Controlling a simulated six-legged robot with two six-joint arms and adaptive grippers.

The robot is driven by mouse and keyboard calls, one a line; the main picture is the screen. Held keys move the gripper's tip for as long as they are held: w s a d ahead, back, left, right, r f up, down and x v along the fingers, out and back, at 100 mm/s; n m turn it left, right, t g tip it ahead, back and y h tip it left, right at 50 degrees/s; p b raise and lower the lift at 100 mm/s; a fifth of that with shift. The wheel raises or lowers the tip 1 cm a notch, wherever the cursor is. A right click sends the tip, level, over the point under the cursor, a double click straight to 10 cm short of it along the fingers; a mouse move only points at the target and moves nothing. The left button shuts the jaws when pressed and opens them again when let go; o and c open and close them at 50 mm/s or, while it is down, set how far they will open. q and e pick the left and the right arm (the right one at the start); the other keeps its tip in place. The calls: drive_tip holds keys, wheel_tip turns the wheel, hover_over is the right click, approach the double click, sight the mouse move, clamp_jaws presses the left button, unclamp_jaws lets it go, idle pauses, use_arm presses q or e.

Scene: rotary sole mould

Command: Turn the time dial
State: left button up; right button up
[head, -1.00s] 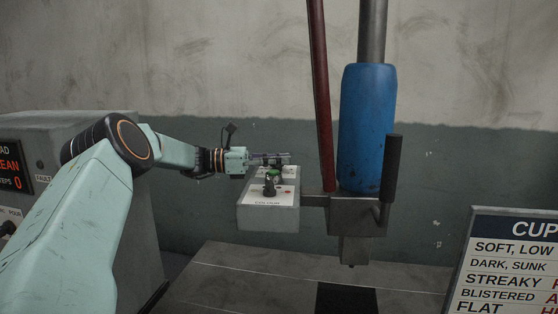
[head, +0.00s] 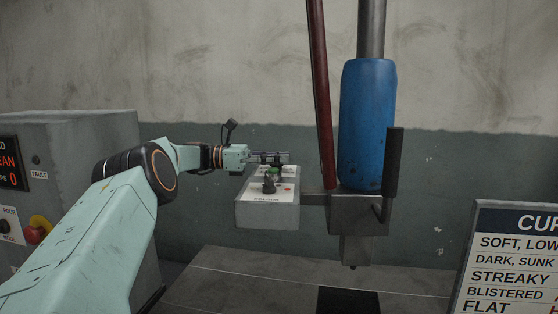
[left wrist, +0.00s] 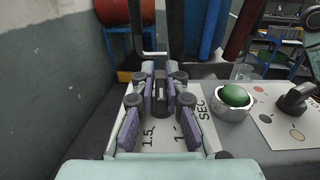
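The time dial (left wrist: 159,100) is a small dark knob on a white plate marked "1.5", "1" and "SEC" in the left wrist view. My left gripper (left wrist: 162,92) has its two purple-padded fingers on either side of the dial. I cannot tell whether the pads touch it. In the head view my left gripper (head: 270,158) reaches in from the left over the far part of the grey control box (head: 268,215), and its fingers hide the dial there. My right gripper is not in view.
A green button (left wrist: 234,96) and a black colour knob (left wrist: 295,97) sit beside the dial on the same box. A dark red pole (head: 320,100), blue cylinder (head: 366,125) and black handle (head: 394,160) stand right of the box. A sign (head: 515,265) is at lower right.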

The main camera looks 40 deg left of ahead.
use_arm(q)
drive_tip(key=o, duration=0.4)
drive_tip(key=shift+s, duration=0.1)
drive_tip(key=shift+r, duration=0.15)
wheel_tip(320, 180, up, 8)
drive_tip(key=shift+f, duration=0.25)
drive_tip(key=shift+r, duration=0.95)
drive_tip(key=shift+d+r, duration=0.1)
drive_tip(key=shift+r, duration=0.05)
drive_tip(key=shift+c, duration=0.3)
